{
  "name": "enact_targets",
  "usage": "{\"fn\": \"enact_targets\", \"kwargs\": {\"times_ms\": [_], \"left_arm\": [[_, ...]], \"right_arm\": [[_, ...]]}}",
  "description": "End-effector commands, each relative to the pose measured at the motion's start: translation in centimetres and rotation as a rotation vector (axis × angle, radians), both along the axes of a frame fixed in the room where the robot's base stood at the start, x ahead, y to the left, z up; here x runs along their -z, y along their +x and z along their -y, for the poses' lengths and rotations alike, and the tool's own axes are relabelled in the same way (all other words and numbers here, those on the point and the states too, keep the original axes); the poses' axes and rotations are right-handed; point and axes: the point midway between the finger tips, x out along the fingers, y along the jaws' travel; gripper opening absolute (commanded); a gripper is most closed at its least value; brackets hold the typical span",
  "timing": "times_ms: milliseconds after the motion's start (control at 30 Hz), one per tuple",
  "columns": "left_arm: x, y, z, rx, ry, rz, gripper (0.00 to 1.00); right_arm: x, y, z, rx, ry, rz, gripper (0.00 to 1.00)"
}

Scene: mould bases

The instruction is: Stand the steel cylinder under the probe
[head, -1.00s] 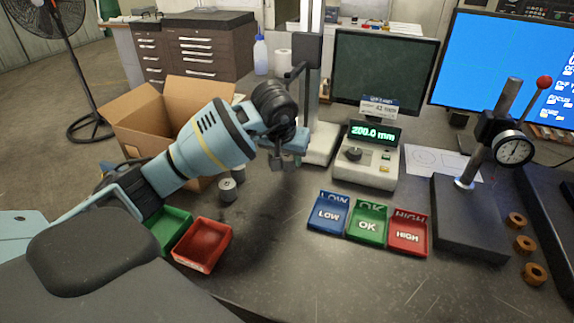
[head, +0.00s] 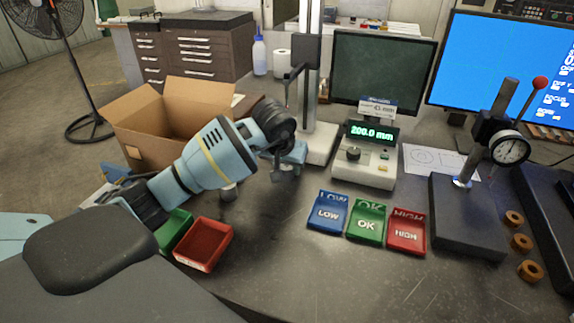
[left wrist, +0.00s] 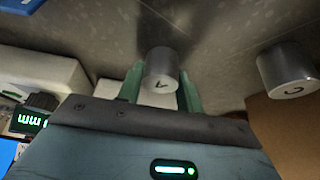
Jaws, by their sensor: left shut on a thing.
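My left gripper (head: 283,172) is low over the bench near the gauge stand. In the left wrist view my left gripper (left wrist: 160,88) has its green fingers on either side of a steel cylinder (left wrist: 161,66) and is shut on it. A dark mark shows on that cylinder's end face. In the head view the held cylinder is mostly hidden by the gripper. The probe (head: 289,88) hangs from an arm on the upright column, above and behind the gripper. The cylinder is not clearly under its tip. My right gripper is out of view.
Another steel cylinder (head: 229,192) stands left of the gripper, partly behind my arm; it also shows in the left wrist view (left wrist: 288,70). A readout box (head: 366,160) shows 200.0 mm. LOW (head: 329,214), OK and HIGH trays lie in front. A cardboard box (head: 150,140) stands left.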

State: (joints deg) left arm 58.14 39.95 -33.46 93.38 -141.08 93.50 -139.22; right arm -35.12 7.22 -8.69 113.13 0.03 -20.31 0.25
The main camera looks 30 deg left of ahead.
Motion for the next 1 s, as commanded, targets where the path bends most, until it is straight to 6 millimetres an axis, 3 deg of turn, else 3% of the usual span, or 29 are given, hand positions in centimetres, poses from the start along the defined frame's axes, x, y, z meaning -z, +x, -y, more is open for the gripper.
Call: {"fn": "enact_targets", "kwargs": {"times_ms": [33,167,567,1000], "left_arm": [[0.1,0.0,0.0,0.000,0.000,-0.001,0.40],[0.0,0.0,0.0,0.000,0.000,0.000,0.57],[-0.7,-0.1,0.0,-0.001,0.000,0.002,0.58],[-8.0,-3.2,0.8,0.000,0.002,0.005,0.58]], "right_arm": [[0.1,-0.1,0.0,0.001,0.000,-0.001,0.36],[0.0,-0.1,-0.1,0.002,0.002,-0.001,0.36],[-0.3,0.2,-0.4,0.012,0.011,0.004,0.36],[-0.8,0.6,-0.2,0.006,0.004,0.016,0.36]]}}
